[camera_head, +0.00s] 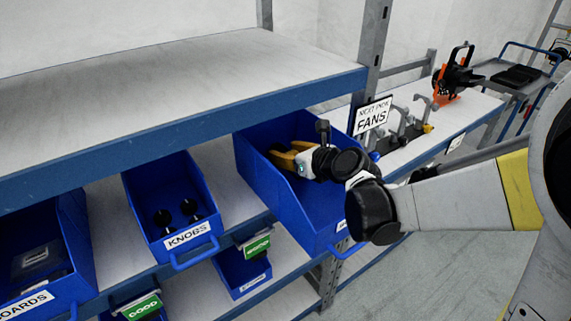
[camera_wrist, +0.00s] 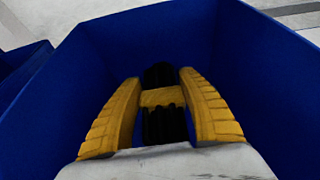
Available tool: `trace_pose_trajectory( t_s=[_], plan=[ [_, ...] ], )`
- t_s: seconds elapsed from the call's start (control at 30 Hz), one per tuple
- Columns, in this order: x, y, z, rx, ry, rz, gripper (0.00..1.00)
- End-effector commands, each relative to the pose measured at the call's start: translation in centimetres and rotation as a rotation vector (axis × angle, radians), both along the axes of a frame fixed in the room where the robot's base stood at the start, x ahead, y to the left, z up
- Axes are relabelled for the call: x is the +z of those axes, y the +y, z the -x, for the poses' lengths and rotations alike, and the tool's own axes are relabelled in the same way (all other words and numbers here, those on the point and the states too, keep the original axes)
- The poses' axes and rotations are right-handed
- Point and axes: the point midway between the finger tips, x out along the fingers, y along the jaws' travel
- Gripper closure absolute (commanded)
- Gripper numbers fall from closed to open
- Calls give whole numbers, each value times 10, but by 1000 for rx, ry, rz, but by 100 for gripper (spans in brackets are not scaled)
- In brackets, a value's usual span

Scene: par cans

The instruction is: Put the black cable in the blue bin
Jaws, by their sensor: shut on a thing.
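The large blue bin (camera_head: 262,191) stands on the shelf by the post, right of the knobs bin. My gripper (camera_head: 285,156), with yellow fingers, reaches into this bin's upper part from the right. In the wrist view the bin's walls (camera_wrist: 245,70) surround my gripper (camera_wrist: 159,90). Its fingers are shut on the black cable (camera_wrist: 162,125), a dark ribbed bundle between them with a yellow band across it. The cable is hidden in the head view. I cannot tell whether it touches the bin floor.
Another blue bin (camera_head: 40,250) stands at the far left. The upper shelf edge (camera_head: 190,122) runs above the bins. A FANS sign (camera_head: 372,117) hangs by the post, with a bench (camera_head: 470,105) behind it.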

Motion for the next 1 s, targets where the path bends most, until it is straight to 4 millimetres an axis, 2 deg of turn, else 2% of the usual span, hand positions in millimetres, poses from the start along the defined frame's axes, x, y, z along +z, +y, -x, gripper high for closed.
trace_pose_trajectory(
  t_s=[0.3,0.67,0.7,0.73,1.0],
  plan=[
    [-44,0,0,0,0,0,94],
    [-47,0,0,0,0,0,94],
    [-46,0,0,0,0,0,41],
    [-46,0,0,0,0,0,33],
    [-45,0,0,0,0,0,33]
  ],
)
